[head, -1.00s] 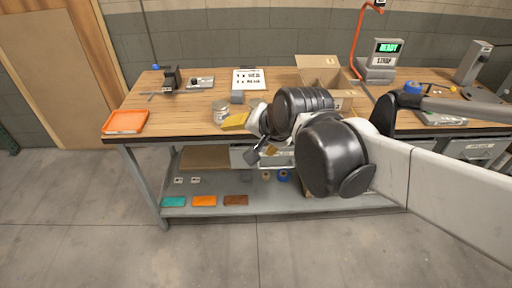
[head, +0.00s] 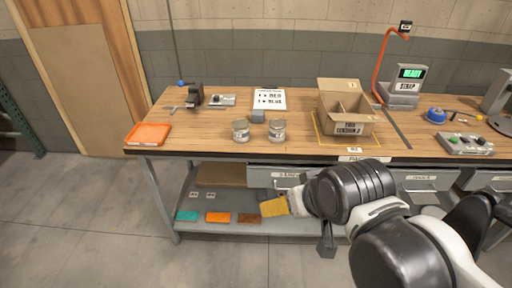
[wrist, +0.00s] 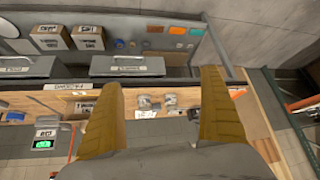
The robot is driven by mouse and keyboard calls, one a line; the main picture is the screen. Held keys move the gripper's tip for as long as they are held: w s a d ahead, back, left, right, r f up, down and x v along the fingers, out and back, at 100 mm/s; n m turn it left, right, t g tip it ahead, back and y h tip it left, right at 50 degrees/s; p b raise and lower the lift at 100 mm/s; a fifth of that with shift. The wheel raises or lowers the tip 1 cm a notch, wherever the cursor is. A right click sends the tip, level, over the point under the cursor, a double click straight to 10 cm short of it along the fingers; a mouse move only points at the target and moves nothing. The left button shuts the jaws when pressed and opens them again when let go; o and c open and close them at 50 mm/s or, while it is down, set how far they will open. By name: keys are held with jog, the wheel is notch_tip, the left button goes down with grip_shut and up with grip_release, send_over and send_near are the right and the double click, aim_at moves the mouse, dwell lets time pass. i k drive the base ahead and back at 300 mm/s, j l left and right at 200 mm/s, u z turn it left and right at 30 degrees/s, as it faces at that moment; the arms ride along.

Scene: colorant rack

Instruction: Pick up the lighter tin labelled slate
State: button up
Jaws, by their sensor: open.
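Two silvery tins stand upright side by side near the front edge of the wooden bench: a left tin (head: 241,131) and a right tin (head: 277,131). Their labels are too small to read, so I cannot tell which is slate. In the wrist view the two tins (wrist: 145,103) (wrist: 169,101) appear small, between the fingers. My gripper (head: 273,207) has yellow fingers, and in the head view it is in front of the bench, lower in the picture than the tabletop. In the wrist view my gripper (wrist: 160,90) is open and empty, apart from both tins.
An open cardboard box (head: 346,123) stands right of the tins. A white sign (head: 269,99) stands behind them, and an orange tray (head: 149,134) lies at the left. Drawers (head: 275,178) hang below the tabletop. Colored pieces lie on the lower shelf (head: 183,232).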

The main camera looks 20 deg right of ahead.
aim_at(241, 126)
jog(key=i+z, duration=0.2)
jog(key=i, duration=0.25)
jog(key=i+j+z, duration=0.15)
jog(key=i, duration=0.3)
jog(key=i+j+z, duration=0.2)
jog(key=i, duration=0.25)
